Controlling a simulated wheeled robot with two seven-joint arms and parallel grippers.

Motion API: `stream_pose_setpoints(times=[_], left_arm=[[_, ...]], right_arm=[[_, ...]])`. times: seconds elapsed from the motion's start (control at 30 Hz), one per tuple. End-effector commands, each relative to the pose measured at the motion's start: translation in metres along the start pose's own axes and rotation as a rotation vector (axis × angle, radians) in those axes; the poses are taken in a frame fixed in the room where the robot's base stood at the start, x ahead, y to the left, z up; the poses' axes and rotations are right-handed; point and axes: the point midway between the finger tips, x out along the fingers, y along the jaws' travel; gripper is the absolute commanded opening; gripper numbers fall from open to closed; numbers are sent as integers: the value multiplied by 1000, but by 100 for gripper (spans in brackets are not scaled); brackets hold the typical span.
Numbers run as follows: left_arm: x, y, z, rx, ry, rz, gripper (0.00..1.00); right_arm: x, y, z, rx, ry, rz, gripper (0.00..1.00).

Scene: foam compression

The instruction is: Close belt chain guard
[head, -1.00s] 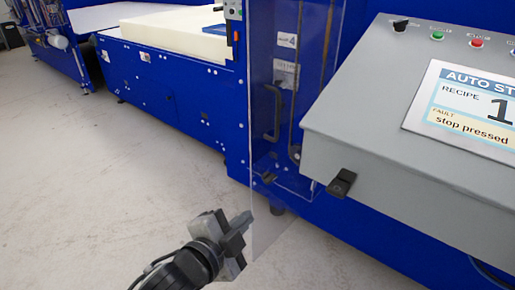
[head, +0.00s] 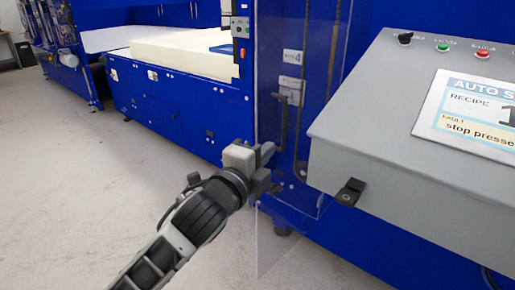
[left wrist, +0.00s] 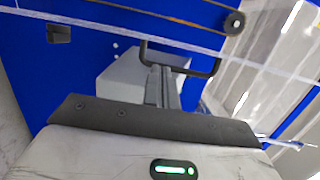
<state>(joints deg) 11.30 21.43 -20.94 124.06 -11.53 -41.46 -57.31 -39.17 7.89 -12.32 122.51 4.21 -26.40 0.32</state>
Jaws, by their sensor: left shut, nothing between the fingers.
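The belt chain guard (head: 270,238) is a clear panel that stands swung out from the blue machine, its lower corner hanging over the floor. Its black bar handle (head: 282,118) is upright in the head view, and the handle also shows in the left wrist view (left wrist: 207,72). My left gripper (head: 270,167) is just below and in front of the handle. In the left wrist view its fingers (left wrist: 160,85) are together and empty, pointing at the handle; whether they touch it I cannot tell. My right gripper is in neither view.
A grey control box (head: 365,150) with a screen reading "stop pressed" juts out at right, with a black latch (head: 349,192) at its lower edge. A pale foam block (head: 185,48) lies on the blue conveyor at left. The floor (head: 90,200) at left is clear.

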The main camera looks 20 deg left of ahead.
Motion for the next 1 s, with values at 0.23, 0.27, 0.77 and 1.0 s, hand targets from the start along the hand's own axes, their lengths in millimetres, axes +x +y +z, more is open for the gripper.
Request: stream_pose_setpoints(times=[0.23,0.27,0.77,1.0], left_arm=[[4,1,17,1,1,1,0],[4,1,18,0,2,1,0],[4,0,26,3,11,1,0],[6,0,63,11,61,4,0]], right_arm=[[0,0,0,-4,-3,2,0],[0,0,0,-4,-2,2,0],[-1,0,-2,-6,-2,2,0],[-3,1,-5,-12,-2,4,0]])
